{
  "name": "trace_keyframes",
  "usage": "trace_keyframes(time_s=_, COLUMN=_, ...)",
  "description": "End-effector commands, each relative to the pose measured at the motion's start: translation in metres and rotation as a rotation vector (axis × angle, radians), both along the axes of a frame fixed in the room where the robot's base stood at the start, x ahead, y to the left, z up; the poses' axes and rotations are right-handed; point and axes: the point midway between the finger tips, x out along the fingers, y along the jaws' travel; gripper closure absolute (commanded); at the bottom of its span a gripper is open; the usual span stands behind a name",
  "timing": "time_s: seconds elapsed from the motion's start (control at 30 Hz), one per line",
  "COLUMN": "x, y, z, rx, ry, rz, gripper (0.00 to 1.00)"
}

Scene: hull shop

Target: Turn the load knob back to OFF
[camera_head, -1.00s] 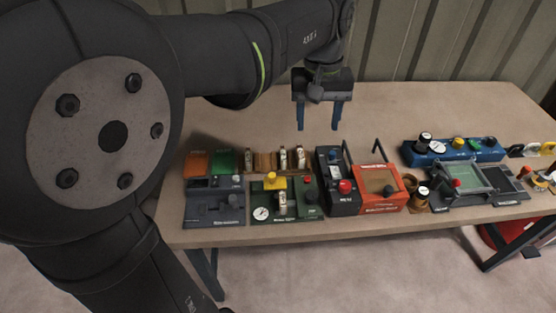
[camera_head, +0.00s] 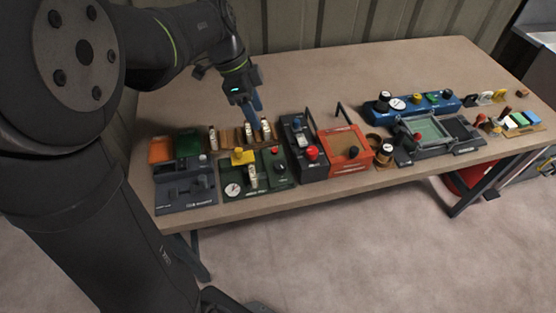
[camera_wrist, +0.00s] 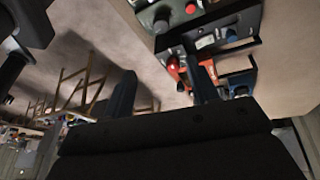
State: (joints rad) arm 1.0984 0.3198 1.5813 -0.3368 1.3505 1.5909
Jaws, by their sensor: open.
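I cannot read the labels, so I cannot tell for sure which knob is the load knob. Another black knob (camera_head: 353,151) is on the orange box (camera_head: 338,139). A grey knob (camera_head: 203,181) is on the dark grey unit at the left. My gripper (camera_head: 256,104) is open and empty, above the row of vials behind the green box. The wrist view shows its two fingers (camera_wrist: 166,70) apart, with a dark knob (camera_wrist: 160,26) and red button (camera_wrist: 191,7) beyond.
A black box (camera_head: 303,143) with a red knob stands between the green and orange boxes. A blue unit (camera_head: 410,103) with several knobs and a grey framed tray (camera_head: 433,135) are at the right. Thin handles stand up behind the black and orange boxes. The bench's back is clear.

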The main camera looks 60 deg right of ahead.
Motion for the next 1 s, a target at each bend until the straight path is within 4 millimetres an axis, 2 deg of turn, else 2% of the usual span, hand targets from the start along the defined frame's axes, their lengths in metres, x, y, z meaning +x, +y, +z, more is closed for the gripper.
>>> trace_keyframes(time_s=0.2, x=0.008, y=0.003, z=-0.009, rx=-0.105, ry=0.019, rz=-0.217, gripper=0.46)
trace_keyframes(time_s=0.47, x=0.005, y=0.002, z=-0.021, rx=-0.133, ry=0.023, rz=-0.278, gripper=0.46)
trace_keyframes(time_s=0.57, x=-0.001, y=0.001, z=-0.035, rx=-0.132, ry=0.024, rz=-0.278, gripper=0.46)
trace_keyframes(time_s=1.0, x=-0.037, y=-0.007, z=-0.124, rx=-0.129, ry=0.024, rz=-0.277, gripper=0.46)
